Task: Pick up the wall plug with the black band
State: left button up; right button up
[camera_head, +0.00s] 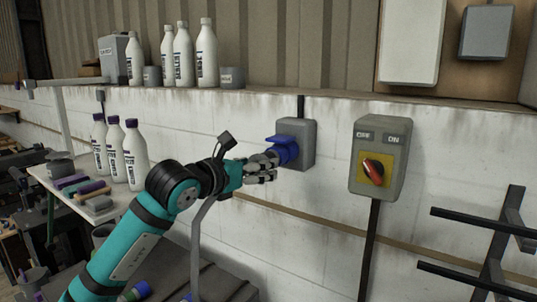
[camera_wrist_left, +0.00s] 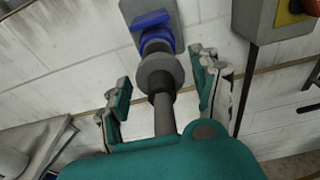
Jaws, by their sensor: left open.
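A grey wall plug (camera_wrist_left: 158,74) sits in the blue socket (camera_wrist_left: 152,24) in the left wrist view. It has a wide round collar, and a dark band seems to show behind it, where the body narrows towards my palm. The blue socket, on a grey wall box, also shows in the head view (camera_head: 285,150); there my fingers hide most of the plug. My left gripper (camera_head: 265,167) is open in front of the socket. In the wrist view its fingers (camera_wrist_left: 165,75) stand on both sides of the plug, with visible gaps. My right gripper is out of view.
A grey switch box (camera_head: 393,135) with a red knob on yellow is right of the socket. White bottles (camera_head: 136,155) and coloured items stand on a table (camera_head: 48,170) at left. More bottles line the ledge (camera_head: 330,101) above. A black rack (camera_head: 495,240) is at right.

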pick_arm(q)
jog(key=p+x, duration=0.1)
jog(key=x, duration=0.1)
jog(key=p+x, duration=0.1)
jog(key=shift+w+d+r+p, duration=0.15)
jog(key=shift+w+r+p, duration=0.05)
jog(key=shift+w+p, duration=0.15)
jog(key=shift+w+d+f, duration=0.25)
jog(key=shift+w+d, duration=0.05)
jog(key=shift+w, duration=0.05)
jog(key=c, duration=0.4)
grip_shut()
